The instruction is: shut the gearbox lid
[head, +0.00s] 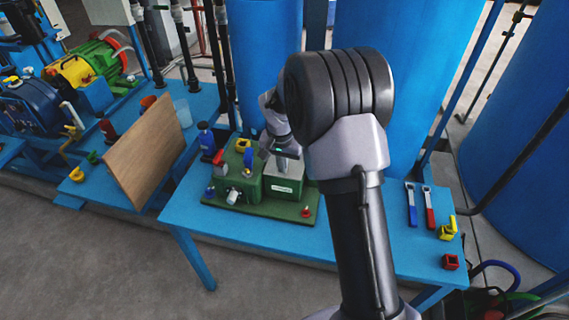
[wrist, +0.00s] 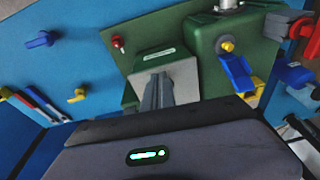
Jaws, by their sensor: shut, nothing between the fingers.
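The green gearbox (head: 284,188) stands on a green baseplate (head: 262,207) on the blue table. It has a pale label on its front and a pale grey, flat top. That top, which looks like the lid (wrist: 183,76), also shows in the wrist view, lying over the green box (wrist: 152,58). I see no raised lid, but my fingers hide part of the top and I cannot tell whether a gap is left. My gripper (head: 283,168) is shut and empty, with its fingertips (wrist: 158,80) over the top, touching or just above it.
A larger green housing (wrist: 215,50) with blue, red and yellow handles stands beside the gearbox. A wooden board (head: 147,155) leans upright at left. Blue and red levers (head: 430,207) and yellow valve parts (head: 447,228) lie at right. Blue tanks (head: 400,80) stand behind.

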